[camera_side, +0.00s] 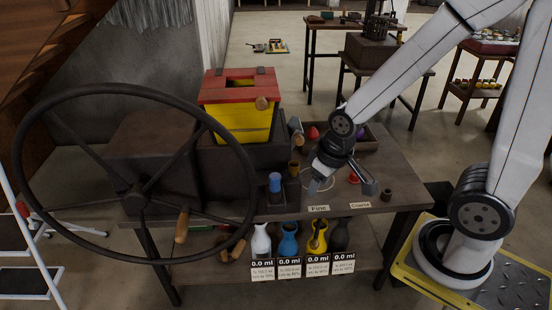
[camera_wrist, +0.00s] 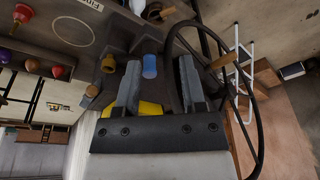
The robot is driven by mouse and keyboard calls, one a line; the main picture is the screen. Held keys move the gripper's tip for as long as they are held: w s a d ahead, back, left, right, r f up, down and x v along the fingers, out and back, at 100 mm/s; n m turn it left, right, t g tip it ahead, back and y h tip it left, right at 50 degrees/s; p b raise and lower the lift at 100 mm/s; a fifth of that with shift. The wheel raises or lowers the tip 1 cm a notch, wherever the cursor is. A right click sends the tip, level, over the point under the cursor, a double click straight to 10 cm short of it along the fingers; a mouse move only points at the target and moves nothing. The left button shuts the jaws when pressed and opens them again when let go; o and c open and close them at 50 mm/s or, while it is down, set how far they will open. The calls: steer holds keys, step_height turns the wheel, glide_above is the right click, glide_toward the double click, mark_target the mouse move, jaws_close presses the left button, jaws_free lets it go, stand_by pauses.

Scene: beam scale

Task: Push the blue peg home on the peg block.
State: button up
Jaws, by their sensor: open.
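The blue peg (camera_side: 275,184) stands upright in the dark peg block (camera_side: 275,204) near the front of the table, with a good length showing above it. It also shows in the wrist view (camera_wrist: 150,67), between the lines of my two fingers and nearer the left one. My gripper (camera_side: 340,184) is open and empty, to the right of the peg in the side view. It also shows in the wrist view (camera_wrist: 158,68), with a gap between the fingers. I see no contact with the peg. How deep the peg sits inside the block is hidden.
A large dark wheel (camera_side: 130,196) rises at the left. A red and yellow box (camera_side: 240,122) stands behind. Labels "Fine" (camera_side: 318,209) and "Coarse" (camera_side: 360,205) mark the front edge. Several bottles stand below.

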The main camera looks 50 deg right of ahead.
mark_target(271, 178)
steer(key=w+d+f+t, duration=0.1)
steer(key=w+f+t, duration=0.1)
steer(key=w+t, duration=0.1)
steer(key=w+f+m+t, duration=0.1)
steer(key=w+f+t, duration=0.1)
steer(key=w+f, duration=0.1)
steer(key=w+d+f+t+h, duration=0.1)
steer(key=w+f+t, duration=0.2)
steer(key=w, duration=0.1)
steer(key=shift+w+d+f+t, duration=0.2)
steer(key=shift+w+d+t, duration=0.05)
steer(key=shift+d+t, duration=0.1)
steer(key=shift+d+f+t+h, duration=0.25)
steer(key=shift+d+t+h, duration=0.1)
steer(key=shift+t, duration=0.6)
steer(key=shift+m, duration=0.3)
steer(key=shift+w, duration=0.1)
steer(key=shift+x, duration=1.2)
steer(key=shift+x, duration=2.65)
